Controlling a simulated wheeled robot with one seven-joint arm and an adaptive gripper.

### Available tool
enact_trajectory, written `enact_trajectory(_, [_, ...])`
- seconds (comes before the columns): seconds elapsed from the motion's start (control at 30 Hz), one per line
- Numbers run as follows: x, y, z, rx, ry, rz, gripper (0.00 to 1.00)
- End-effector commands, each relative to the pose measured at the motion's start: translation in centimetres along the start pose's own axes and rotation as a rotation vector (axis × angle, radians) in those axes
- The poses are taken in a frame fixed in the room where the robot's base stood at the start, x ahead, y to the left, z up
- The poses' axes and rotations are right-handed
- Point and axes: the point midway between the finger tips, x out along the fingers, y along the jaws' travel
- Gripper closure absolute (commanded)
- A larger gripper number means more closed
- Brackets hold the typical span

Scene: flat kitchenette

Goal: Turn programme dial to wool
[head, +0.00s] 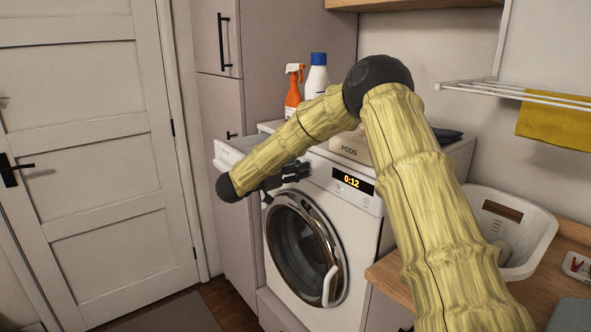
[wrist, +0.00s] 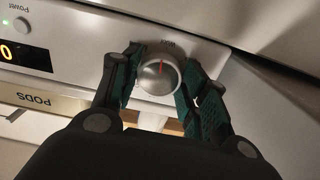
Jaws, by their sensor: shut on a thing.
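The programme dial (wrist: 158,75) is a round silver knob with a red pointer line on the washing machine's front panel. In the wrist view the red line points up to a small label (wrist: 167,43), too small to read surely. My gripper (wrist: 158,84) is shut on the dial, one dark finger on each side. In the head view my gripper (head: 287,176) is at the upper left of the panel and hides the dial. The washing machine (head: 362,222) is white with a closed round door, and its display (head: 353,183) reads 0:12.
An orange spray bottle (head: 293,92), a white bottle with blue cap (head: 318,75) and a pods box (head: 350,146) stand on top. A white basket (head: 530,225) sits on the right counter.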

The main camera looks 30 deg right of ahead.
Motion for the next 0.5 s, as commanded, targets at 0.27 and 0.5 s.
enact_trajectory(0.27, [-0.02, -0.06, 0.13, 0.142, 0.001, -0.001, 0.80])
enact_trajectory(0.5, [-0.03, -0.06, 0.00, 0.165, 0.000, -0.001, 0.80])
